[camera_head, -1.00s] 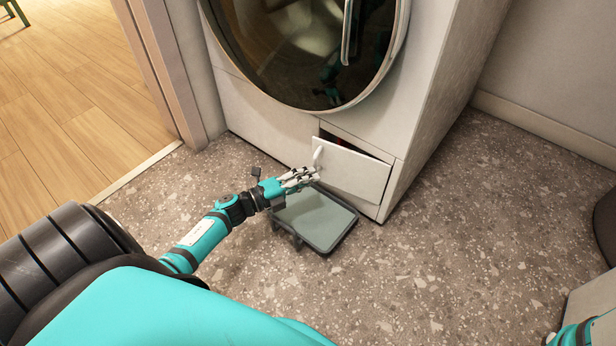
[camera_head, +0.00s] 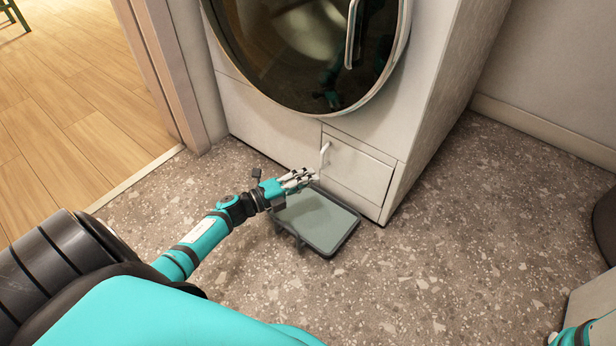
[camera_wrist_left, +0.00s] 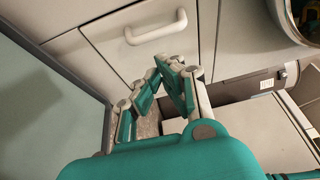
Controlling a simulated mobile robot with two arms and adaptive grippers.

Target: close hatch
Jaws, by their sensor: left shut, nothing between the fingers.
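The hatch (camera_head: 357,170) is a small white panel low on the front of the washer (camera_head: 262,122). It sits flush in its frame, with thin seams around it. Its white handle (camera_head: 324,155) is at its left edge and also shows in the left wrist view (camera_wrist_left: 156,29). My left gripper (camera_head: 312,175) is shut and empty, low in front of the hatch's left side and below the handle. In the left wrist view its fingers (camera_wrist_left: 172,64) are together just below the handle; I cannot tell if they touch the panel.
A grey shallow tray (camera_head: 345,243) lies on the speckled floor (camera_head: 440,260) in front of the hatch. The washer's large round glass door (camera_head: 300,60) is above. A door frame (camera_head: 165,75) stands to the left.

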